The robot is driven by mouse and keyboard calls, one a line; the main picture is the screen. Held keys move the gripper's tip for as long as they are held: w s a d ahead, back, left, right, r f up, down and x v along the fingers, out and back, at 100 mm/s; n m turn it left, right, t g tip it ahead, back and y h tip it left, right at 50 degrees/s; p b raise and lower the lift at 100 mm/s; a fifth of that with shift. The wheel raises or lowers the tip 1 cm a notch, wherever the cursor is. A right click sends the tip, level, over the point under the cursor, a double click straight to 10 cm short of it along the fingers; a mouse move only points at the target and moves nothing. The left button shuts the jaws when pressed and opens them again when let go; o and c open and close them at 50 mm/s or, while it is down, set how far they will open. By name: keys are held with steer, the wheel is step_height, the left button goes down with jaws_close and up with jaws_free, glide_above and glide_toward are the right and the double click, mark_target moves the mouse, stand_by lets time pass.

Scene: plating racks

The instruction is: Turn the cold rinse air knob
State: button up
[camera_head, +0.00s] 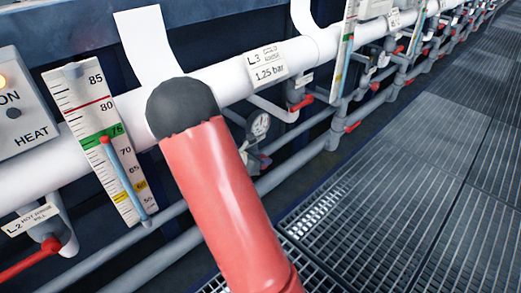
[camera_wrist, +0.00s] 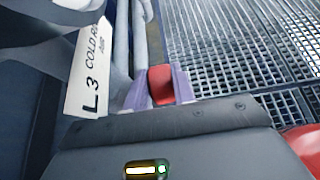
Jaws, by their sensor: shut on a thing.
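In the wrist view, the red knob (camera_wrist: 161,86) sits between the two purple-tinted fingers of my gripper (camera_wrist: 160,82), which are shut on it from both sides. The knob's turn angle is not clear.
A thermometer scale (camera_head: 83,105) and heat box (camera_head: 22,105) are left. Grated floor (camera_head: 400,220) lies clear at right.

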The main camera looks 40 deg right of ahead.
steer(key=y+p, duration=0.2)
steer(key=p, duration=0.1)
steer(key=shift+d+r, duration=0.2)
steer(key=shift+r, duration=0.1)
steer(key=shift+f+y+p, duration=0.15)
steer(key=shift+y+p, duration=0.25)
steer(key=shift+f, duration=0.1)
steer(key=o, duration=1)
steer(key=a+r, duration=0.1)
steer(key=a, duration=0.4)
steer(key=a+r, duration=0.1)
steer(key=a, duration=0.4)
steer(key=s+a+r+b, duration=0.1)
steer(key=a, duration=0.4)
steer(key=shift+s+a+r, duration=0.1)
steer(key=shift+a+r, duration=0.1)
steer(key=shift+r, duration=0.1)
